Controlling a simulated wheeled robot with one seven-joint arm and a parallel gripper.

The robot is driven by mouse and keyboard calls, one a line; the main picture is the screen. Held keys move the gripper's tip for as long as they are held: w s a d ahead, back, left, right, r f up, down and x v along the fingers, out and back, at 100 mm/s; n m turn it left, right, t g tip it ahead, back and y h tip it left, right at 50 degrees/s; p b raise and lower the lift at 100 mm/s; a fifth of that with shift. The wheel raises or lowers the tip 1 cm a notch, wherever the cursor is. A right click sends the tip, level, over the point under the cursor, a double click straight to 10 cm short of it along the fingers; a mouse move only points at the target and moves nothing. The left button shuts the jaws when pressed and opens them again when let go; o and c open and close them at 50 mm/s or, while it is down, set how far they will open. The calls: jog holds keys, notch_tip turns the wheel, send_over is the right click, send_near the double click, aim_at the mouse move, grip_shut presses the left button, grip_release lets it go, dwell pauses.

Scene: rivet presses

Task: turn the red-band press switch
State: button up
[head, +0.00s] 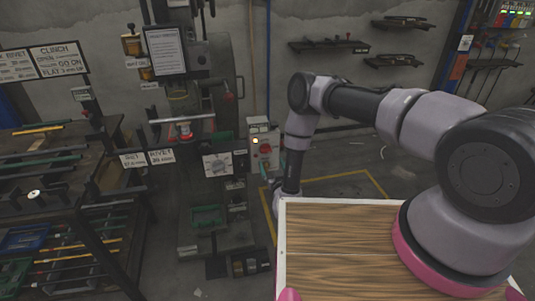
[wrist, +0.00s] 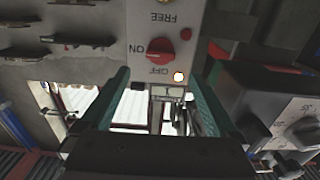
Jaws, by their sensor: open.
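The switch box (head: 264,145) is a pale panel on the right side of the press in the middle of the head view. It carries a red knob (head: 265,149) and a lit lamp (head: 255,141). The wrist view shows the box upside down, with the red knob (wrist: 157,52) among FREE, ON and OFF labels and the glowing lamp (wrist: 179,77) beside OFF. I cannot tell which label the knob points to. My gripper (wrist: 168,70) is open and empty, its green fingers pointing toward the box, with the knob ahead and apart from them.
The press (head: 205,100) has a red part (head: 183,132) near its working area. A dial unit (wrist: 285,110) with dark knobs stands at right in the wrist view. A rack of tools (head: 50,180) is at left. Wall shelves (head: 330,46) hang behind. Yellow lines (head: 362,175) mark clear floor.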

aim_at(267, 151)
jog(key=x, duration=0.8)
jog(key=shift+w+a, duration=0.15)
jog(key=shift+w, duration=0.1)
jog(key=c, duration=1.4)
